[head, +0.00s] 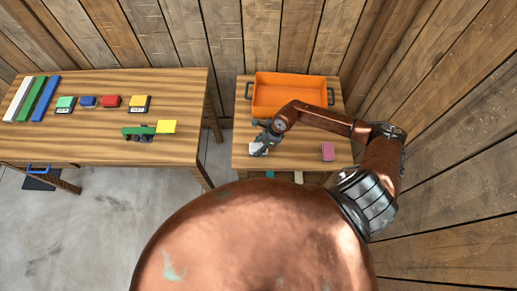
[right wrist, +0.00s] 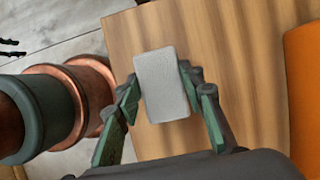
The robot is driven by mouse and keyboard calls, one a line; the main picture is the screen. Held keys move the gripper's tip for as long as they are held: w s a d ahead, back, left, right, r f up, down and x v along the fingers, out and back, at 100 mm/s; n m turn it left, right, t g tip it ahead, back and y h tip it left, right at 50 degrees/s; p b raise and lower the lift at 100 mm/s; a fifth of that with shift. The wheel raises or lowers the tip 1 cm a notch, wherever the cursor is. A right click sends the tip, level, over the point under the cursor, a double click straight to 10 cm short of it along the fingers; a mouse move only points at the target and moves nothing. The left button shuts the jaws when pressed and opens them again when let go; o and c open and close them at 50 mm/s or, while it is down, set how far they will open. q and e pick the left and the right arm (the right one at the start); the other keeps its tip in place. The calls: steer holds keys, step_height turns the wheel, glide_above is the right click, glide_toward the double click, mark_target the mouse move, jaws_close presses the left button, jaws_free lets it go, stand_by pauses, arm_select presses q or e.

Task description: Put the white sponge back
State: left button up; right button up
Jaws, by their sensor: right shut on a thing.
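The white sponge (right wrist: 162,86) is a pale grey-white block with rounded corners. My right gripper (right wrist: 160,95) is shut on it, with a green-padded finger against each long side. In the head view the sponge (head: 257,149) is at the left part of the small wooden table (head: 296,158), under my right gripper (head: 262,141). I cannot tell whether it touches the tabletop. An orange bin (head: 290,112) with dark side handles stands at the back of this table. My left gripper is not in view.
A pink sponge-like block (head: 328,151) lies on the right of the small table. A larger table (head: 70,142) at left holds coloured bars, several small blocks and a green-and-yellow item (head: 140,131). A gap separates the tables. Wooden walls stand behind and right.

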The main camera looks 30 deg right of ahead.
step_height(320, 180, down, 2)
steer(key=shift+s+f, duration=0.1)
steer(key=shift+f, duration=0.1)
steer(key=o, duration=1.1)
steer(key=shift+o, duration=0.2)
steer(key=v, duration=1.2)
steer(key=shift+b, duration=0.35)
steer(key=shift+a+r, duration=0.1)
